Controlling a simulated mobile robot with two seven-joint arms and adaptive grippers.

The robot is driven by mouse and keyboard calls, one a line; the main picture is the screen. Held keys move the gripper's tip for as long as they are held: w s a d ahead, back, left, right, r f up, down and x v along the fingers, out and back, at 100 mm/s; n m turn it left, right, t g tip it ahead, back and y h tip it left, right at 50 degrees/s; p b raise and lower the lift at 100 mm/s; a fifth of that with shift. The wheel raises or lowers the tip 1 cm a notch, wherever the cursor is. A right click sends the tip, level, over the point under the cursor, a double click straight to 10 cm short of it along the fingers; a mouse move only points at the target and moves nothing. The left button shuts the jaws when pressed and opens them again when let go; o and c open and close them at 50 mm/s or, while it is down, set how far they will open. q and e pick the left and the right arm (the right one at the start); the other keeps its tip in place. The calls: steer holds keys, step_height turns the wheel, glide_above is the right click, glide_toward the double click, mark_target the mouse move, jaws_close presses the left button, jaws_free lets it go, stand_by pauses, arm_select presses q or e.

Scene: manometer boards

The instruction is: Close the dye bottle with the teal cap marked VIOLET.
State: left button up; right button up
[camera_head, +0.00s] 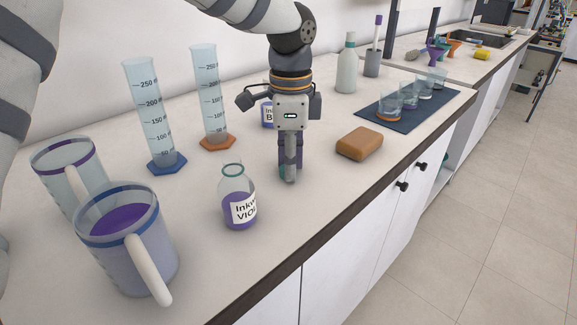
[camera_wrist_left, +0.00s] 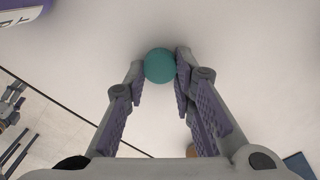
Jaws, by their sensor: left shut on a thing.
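The dye bottle (camera_head: 238,198) stands upright and uncapped on the counter, with violet liquid inside and a white label whose visible part reads "Inkw… VIO…". My left gripper (camera_head: 289,175) points down just right of the bottle, apart from it, low over the counter. It is shut on the round teal cap (camera_wrist_left: 160,66), which sits between its fingertips in the left wrist view. In the head view the fingers hide nearly all of the cap. Any marking on the cap cannot be read. My right gripper is not in view.
A second labelled bottle (camera_head: 267,115) stands partly hidden behind my gripper. Two measuring cylinders (camera_head: 165,120) (camera_head: 210,100) and two jugs (camera_head: 125,240) (camera_head: 62,170) stand left. A brown block (camera_head: 359,143) and a dark mat (camera_head: 425,113) with beakers lie right. Counter in front of the block is clear.

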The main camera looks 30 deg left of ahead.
arm_select(q)
steer(key=shift+r, duration=0.45)
steer(key=r, duration=0.3)
steer(key=shift+s+d, duration=0.15)
steer(key=shift+d, duration=0.05)
steer(key=s+d+r+p, duration=0.1)
steer(key=s+d+r, duration=0.8)
steer(key=shift+s+d, duration=0.2)
steer(key=shift+s, duration=0.15)
